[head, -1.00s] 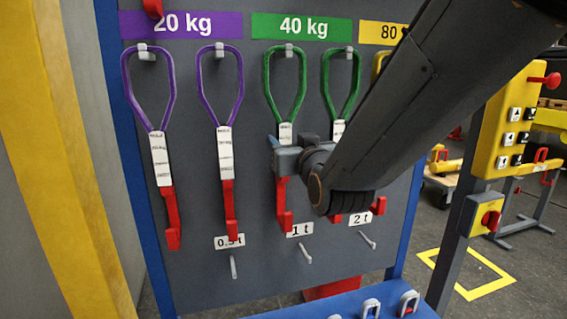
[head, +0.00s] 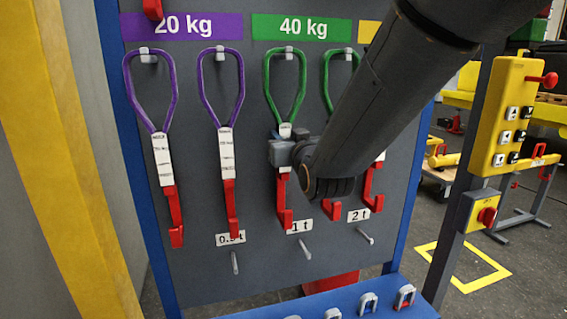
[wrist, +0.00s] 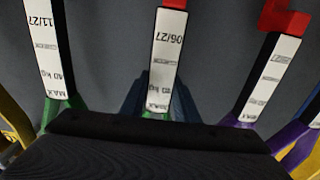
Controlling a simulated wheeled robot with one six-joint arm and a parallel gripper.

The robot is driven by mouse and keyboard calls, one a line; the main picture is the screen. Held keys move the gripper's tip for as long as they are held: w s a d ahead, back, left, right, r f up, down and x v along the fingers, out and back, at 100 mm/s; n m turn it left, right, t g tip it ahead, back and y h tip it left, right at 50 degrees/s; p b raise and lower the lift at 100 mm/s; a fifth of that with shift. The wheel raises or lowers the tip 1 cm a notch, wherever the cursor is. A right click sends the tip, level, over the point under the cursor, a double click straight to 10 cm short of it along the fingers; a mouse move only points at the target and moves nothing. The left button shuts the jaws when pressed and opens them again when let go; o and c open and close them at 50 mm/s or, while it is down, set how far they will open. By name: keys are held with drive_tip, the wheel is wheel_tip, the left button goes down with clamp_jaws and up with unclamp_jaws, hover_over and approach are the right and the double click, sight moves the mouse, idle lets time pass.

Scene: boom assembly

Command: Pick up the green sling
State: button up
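Two green slings hang on pegs under the 40 kg sign in the head view. Each is a green loop with a white label and a red hook. My gripper (head: 287,137) is at the label of the left green sling (head: 284,87), just below its loop. In the wrist view, that sling's white label (wrist: 164,63) stands between blue-grey finger parts on both sides. I cannot tell whether they press on it. The right green sling (head: 327,75) is partly behind my arm; its label shows at the left of the wrist view (wrist: 42,43).
Two purple slings (head: 150,90) (head: 221,90) hang to the left under the 20 kg sign (head: 182,26). Pegs (head: 306,249) stick out below. A blue ledge with shackles (head: 368,302) is at the bottom. A post with a yellow control box (head: 508,110) stands at the right.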

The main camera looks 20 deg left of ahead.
clamp_jaws()
idle(0.9)
drive_tip(key=shift+r, duration=0.15)
